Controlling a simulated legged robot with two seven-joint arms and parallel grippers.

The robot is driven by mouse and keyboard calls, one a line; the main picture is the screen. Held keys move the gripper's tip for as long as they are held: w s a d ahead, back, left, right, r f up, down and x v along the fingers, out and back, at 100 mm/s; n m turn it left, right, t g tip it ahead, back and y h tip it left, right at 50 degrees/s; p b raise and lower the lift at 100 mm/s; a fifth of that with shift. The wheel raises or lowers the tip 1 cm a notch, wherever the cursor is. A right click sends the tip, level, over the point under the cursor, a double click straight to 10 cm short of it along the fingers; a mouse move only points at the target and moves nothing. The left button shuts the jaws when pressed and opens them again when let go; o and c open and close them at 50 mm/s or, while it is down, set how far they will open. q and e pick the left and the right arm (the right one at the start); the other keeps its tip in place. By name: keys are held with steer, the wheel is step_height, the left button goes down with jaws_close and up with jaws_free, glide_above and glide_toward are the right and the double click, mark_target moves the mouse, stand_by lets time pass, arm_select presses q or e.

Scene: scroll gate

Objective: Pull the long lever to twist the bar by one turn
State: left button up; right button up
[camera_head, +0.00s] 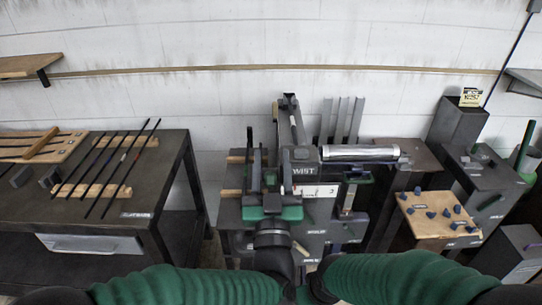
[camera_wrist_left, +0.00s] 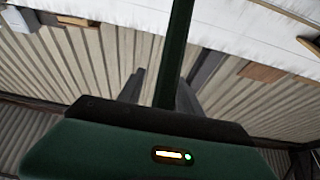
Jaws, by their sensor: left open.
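The twist machine (camera_head: 304,169), a dark block marked TWIST, stands at the middle of the bench in the head view, with a bright metal cylinder (camera_head: 360,153) reaching right from it. A dark upright lever arm (camera_head: 290,112) rises at its left. My left gripper (camera_head: 268,155), with a green body, is open just left of the block, its fingers pointing away from me. In the left wrist view a long dark green bar (camera_wrist_left: 178,50) runs down toward the open fingers (camera_wrist_left: 160,88); I cannot tell whether it touches them. My right gripper is not in view.
A dark table (camera_head: 150,228) on the left carries several thin black rods (camera_head: 112,165) on wooden rests. At right stand a wooden board (camera_head: 432,215) with dark blue knobs and dark cabinets (camera_head: 462,122). Grey upright strips (camera_head: 342,118) stand behind the machine, near the white wall.

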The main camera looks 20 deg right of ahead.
arm_select(q)
steer(key=shift+a, duration=0.3)
steer(key=c, duration=0.4)
steer(key=shift+w+f, duration=0.1)
steer(key=shift+w, duration=0.05)
steer(key=shift+c, duration=1.2)
steer(key=shift+d, duration=0.2)
jaws_close()
